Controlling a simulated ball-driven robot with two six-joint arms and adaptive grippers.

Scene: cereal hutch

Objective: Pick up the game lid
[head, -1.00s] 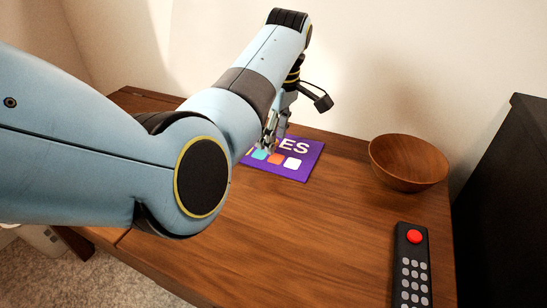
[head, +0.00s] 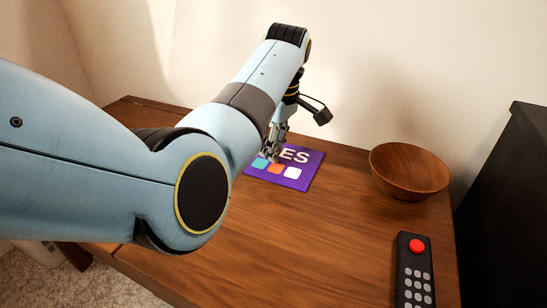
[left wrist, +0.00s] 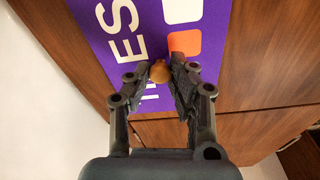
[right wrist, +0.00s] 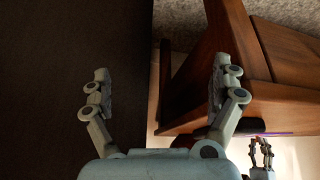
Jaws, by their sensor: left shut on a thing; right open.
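The game lid (head: 300,171) is a flat purple panel with white letters and coloured squares. It lies on the wooden top, and my left arm hides its left part in the head view. In the left wrist view the lid (left wrist: 113,60) has a small round orange-brown knob (left wrist: 159,71) on it. My left gripper (head: 271,150) is over the lid, its fingertips shut on the knob in the left wrist view (left wrist: 159,77). My right gripper (right wrist: 160,92) is open and empty in its wrist view, away from the lid.
A wooden bowl (head: 409,172) stands right of the lid. A black remote (head: 414,270) with a red button lies nearer the front right. A dark cabinet (head: 510,200) bounds the right, and a pale wall stands behind. The wooden top (head: 310,235) is clear in front of the lid.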

